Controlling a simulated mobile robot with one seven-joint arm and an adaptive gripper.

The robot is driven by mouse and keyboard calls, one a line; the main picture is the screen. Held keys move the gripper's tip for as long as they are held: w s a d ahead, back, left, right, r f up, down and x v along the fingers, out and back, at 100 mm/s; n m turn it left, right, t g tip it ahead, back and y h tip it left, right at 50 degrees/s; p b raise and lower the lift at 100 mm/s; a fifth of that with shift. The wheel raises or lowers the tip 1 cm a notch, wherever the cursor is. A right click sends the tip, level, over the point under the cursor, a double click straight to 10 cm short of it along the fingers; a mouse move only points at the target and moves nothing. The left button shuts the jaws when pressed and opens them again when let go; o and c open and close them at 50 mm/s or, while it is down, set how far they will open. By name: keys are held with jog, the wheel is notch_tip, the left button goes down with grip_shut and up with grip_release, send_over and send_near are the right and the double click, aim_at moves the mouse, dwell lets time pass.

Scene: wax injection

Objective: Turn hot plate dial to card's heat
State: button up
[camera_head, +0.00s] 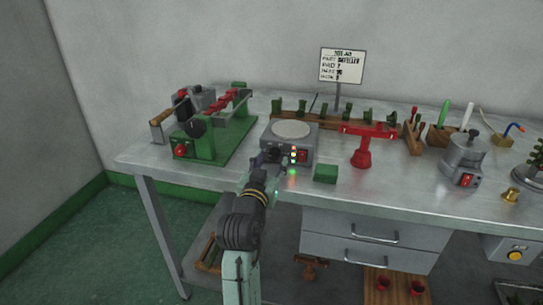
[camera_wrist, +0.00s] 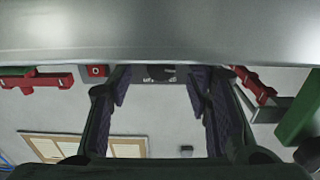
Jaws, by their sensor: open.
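The hot plate (camera_head: 308,137) is a grey box with a round pale top, standing on the metal bench. My gripper (camera_head: 272,157) is at its front face and hides the dial in the head view. In the wrist view a dark dial (camera_wrist: 160,74) with small pale marks shows between the spread fingers of my open gripper (camera_wrist: 158,88). I cannot tell whether the fingers touch it, nor read its setting. The white card (camera_head: 341,65) stands on a post behind the hot plate. It has several lines of text, too small to read surely.
A red switch (camera_head: 302,155) and small lights are on the hot plate's front, right of my gripper. A green clamp machine (camera_head: 215,138) stands to the left. A green block (camera_head: 326,173) and a red stand (camera_head: 362,155) are to the right. The bench's front edge is close below.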

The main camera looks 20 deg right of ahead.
jog(key=shift+x, duration=0.95)
jog(key=shift+c, duration=0.2)
grip_shut()
